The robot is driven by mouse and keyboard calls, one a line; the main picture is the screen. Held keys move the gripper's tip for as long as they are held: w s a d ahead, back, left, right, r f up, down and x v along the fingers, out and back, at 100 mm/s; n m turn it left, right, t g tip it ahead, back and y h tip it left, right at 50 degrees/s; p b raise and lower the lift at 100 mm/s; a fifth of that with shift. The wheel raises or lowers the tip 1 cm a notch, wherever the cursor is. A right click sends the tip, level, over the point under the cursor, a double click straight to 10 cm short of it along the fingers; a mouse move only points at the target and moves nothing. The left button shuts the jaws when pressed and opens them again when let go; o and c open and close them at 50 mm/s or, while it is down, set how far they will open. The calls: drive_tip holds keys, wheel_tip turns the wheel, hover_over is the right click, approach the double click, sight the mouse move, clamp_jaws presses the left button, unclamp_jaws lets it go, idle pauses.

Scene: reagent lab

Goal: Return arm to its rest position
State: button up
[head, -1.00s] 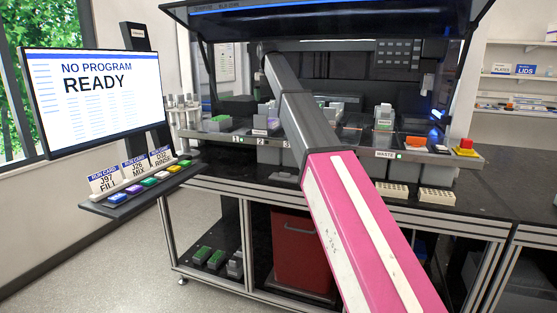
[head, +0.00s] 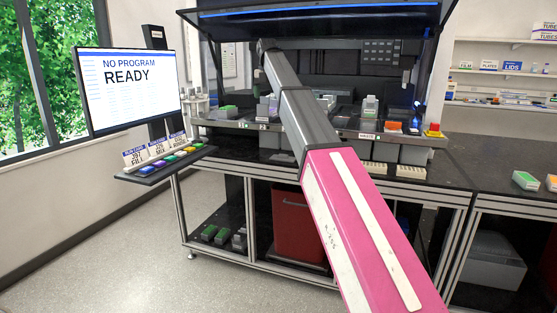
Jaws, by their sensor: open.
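My arm, a pink link (head: 365,235) followed by grey links (head: 305,120), reaches from the bottom right up to the upper left. It is stretched out in front of the workstation (head: 270,170) and crosses its open hood in the picture. The far end of the arm (head: 268,45) shows as a dark joint in front of the hood opening. My gripper's fingers cannot be made out, and nothing held is visible.
A monitor (head: 130,105) reading "NO PROGRAM READY" stands left, above a shelf of coloured buttons (head: 165,162) with cards. Racks sit on the deck, with a red emergency button (head: 434,130) at its right end. A dark bench (head: 480,165) extends right. The floor (head: 120,250) at left is clear.

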drive_tip(key=s+d+f+m, duration=0.3)
drive_tip(key=d+f+m, duration=0.15)
drive_tip(key=f, duration=0.85)
drive_tip(key=s+d+f+m, duration=0.4)
drive_tip(key=f+m, duration=0.2)
drive_tip(key=f, duration=0.6)
drive_tip(key=s+d+f+m, duration=0.3)
drive_tip(key=d+f+m, duration=0.2)
drive_tip(key=f, duration=0.8)
drive_tip(key=s+d+f+m, duration=0.5)
drive_tip(key=s+f+m, duration=0.3)
drive_tip(key=s+f, duration=0.3)
drive_tip(key=s+d+f+m, duration=0.5)
drive_tip(key=s+f+m, duration=0.3)
drive_tip(key=s+f, duration=0.4)
drive_tip(key=shift+s, duration=0.3)
